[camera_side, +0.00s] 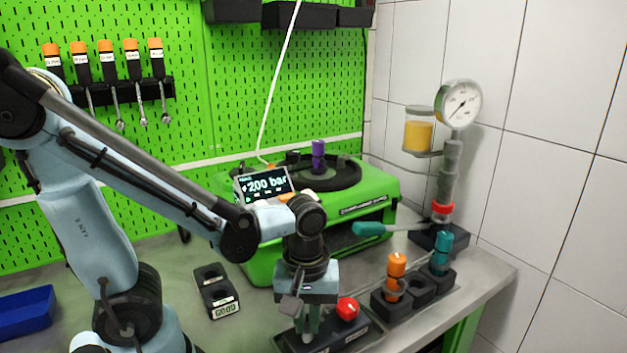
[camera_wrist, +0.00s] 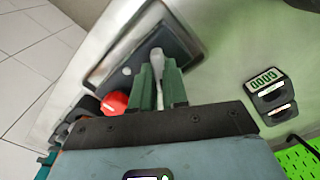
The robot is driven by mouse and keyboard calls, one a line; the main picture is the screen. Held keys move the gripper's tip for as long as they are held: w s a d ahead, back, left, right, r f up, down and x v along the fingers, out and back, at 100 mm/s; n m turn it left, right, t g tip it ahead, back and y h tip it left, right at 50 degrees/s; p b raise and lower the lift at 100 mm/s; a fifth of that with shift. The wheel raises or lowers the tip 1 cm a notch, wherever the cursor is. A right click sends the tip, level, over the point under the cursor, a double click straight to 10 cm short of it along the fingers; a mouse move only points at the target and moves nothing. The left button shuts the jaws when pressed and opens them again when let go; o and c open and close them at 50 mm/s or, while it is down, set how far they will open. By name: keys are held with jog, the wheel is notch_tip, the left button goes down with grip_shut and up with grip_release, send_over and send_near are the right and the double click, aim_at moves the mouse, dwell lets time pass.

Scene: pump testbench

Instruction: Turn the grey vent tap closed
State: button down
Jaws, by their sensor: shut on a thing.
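The grey vent tap (camera_wrist: 157,53) shows in the wrist view as a pale handle on a dark base plate (camera_wrist: 183,38). My gripper (camera_wrist: 162,72) has its two green fingers shut on the tap's handle. In the side view my gripper (camera_side: 308,322) points down at the left part of the dark base plate (camera_side: 352,338). The tap is mostly hidden there by the fingers. How far the tap is turned cannot be told.
A red knob (camera_side: 348,308) stands just right of my gripper. A black holder with orange (camera_side: 396,272) and teal (camera_side: 441,250) pieces is further right. A black two-hole block (camera_side: 216,292) stands left. The green pump (camera_side: 370,195) and gauge (camera_side: 459,104) are behind.

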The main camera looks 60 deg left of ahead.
aim_at(307, 323)
jog(key=m, duration=0.5)
jog(key=shift+m, duration=0.3)
jog(key=m, duration=0.5)
jog(key=shift+m, duration=0.3)
jog(key=c, duration=1.1)
grip_release()
jog(key=shift+c, duration=0.2)
jog(key=shift+r, duration=0.15)
notch_tip(307, 323, up, 12)
